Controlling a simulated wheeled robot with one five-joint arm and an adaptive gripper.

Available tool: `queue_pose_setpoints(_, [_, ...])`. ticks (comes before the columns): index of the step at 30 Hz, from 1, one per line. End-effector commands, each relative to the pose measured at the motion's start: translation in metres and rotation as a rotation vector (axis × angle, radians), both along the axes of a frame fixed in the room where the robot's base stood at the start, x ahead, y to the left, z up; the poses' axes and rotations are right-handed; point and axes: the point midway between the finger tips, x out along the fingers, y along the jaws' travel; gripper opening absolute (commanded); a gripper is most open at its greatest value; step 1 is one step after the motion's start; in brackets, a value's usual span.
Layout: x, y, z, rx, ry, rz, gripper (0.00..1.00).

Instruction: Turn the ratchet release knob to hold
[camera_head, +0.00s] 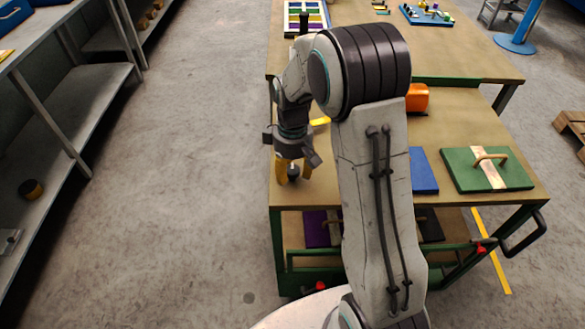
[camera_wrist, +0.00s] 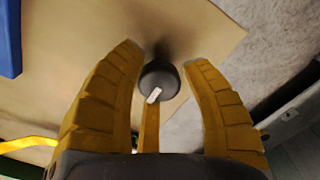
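The release knob is a dark round knob (camera_wrist: 166,72) with a short white mark on its face, in the middle of the wrist view. The mark points to the lower left. My gripper (camera_wrist: 168,56) is open, with one yellow finger on each side of the knob and a visible gap on both sides. A narrow yellow strip (camera_wrist: 149,132) shows below the knob; I cannot tell what it is. In the head view, my gripper (camera_head: 292,172) points down over the bench's near left corner, around the dark knob (camera_head: 294,174). I see no hold label.
The knob stands near the left edge of a wooden-topped bench (camera_head: 455,122). A blue panel (camera_head: 423,170), a green panel (camera_head: 460,172) with a wooden handle and an orange object (camera_head: 417,98) lie to the right. Grey shelving (camera_head: 75,110) stands left across clear floor.

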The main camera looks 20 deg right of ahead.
Motion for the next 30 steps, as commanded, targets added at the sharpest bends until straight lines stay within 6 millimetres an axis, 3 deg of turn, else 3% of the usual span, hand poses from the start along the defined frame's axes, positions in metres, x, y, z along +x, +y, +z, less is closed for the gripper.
queue_pose_setpoints(6, [0.002,0.0,0.001,0.0,-0.006,-0.001,0.63])
queue_pose_setpoints(17, [0.003,0.0,0.007,0.0,-0.01,-0.002,0.63])
queue_pose_setpoints(30, [0.004,0.0,0.075,0.0,-0.013,-0.001,0.63])
